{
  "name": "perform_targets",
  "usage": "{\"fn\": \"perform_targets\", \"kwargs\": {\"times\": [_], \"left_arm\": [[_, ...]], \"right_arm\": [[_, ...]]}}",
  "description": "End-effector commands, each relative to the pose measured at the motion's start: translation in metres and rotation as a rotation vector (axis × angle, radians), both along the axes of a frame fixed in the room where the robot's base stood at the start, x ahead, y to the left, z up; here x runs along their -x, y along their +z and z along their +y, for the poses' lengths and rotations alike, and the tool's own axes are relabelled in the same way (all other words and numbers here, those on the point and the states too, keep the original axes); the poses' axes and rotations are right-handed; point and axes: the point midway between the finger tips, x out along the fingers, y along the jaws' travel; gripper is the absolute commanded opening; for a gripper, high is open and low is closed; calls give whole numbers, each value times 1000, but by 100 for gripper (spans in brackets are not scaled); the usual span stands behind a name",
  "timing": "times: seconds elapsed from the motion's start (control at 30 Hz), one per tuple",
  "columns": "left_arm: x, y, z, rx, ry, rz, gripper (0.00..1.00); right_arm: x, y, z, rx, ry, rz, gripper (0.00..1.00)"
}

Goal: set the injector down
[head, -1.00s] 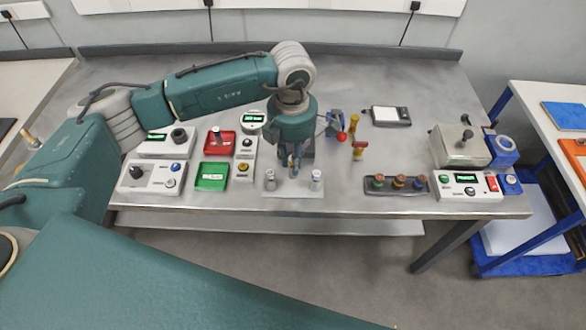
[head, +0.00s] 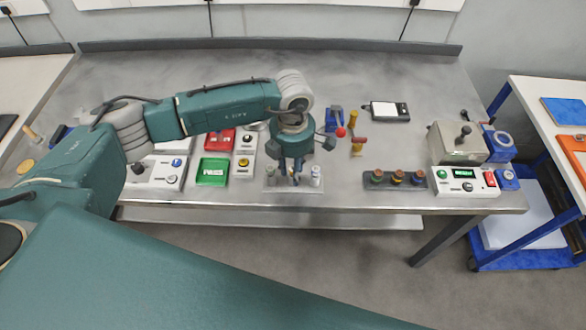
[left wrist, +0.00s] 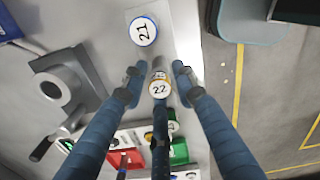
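The injector, a small metal cylinder with a round white top marked 22 (left wrist: 158,88), is between the fingers of my left gripper (left wrist: 158,85) in the left wrist view. Gaps show between it and the spread side fingertips, so the gripper looks open around it. In the head view my left gripper (head: 291,174) points down over a small pale stand (head: 300,188). An injector marked 21 (left wrist: 143,31) stands on it; it is at the right in the head view (head: 316,174). Another cylinder (head: 270,175) stands at the left. The fingers hide the middle one from the head. My right gripper is out of view.
A green box (head: 212,173), a red box (head: 220,139) and a yellow-button box (head: 244,166) stand close left. A blue device with a red ball (head: 335,121) is behind right. A dark rack (head: 394,180) stands farther right. The bench's front edge is close.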

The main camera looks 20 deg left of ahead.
Motion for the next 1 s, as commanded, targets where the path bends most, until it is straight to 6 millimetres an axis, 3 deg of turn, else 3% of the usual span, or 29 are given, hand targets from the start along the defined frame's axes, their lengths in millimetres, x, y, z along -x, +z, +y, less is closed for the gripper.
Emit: {"fn": "perform_targets", "kwargs": {"times": [0.4, 0.47, 0.8, 1.0], "left_arm": [[0, 7, 0, -1, 1, -1, 38], [-1, 12, 0, 1, 0, -3, 38], [-1, 82, 1, 0, 0, -5, 38], [0, 113, 1, 0, 0, -2, 38]], "right_arm": [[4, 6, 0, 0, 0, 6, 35], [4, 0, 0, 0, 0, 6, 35], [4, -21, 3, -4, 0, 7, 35], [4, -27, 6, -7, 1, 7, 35]]}}
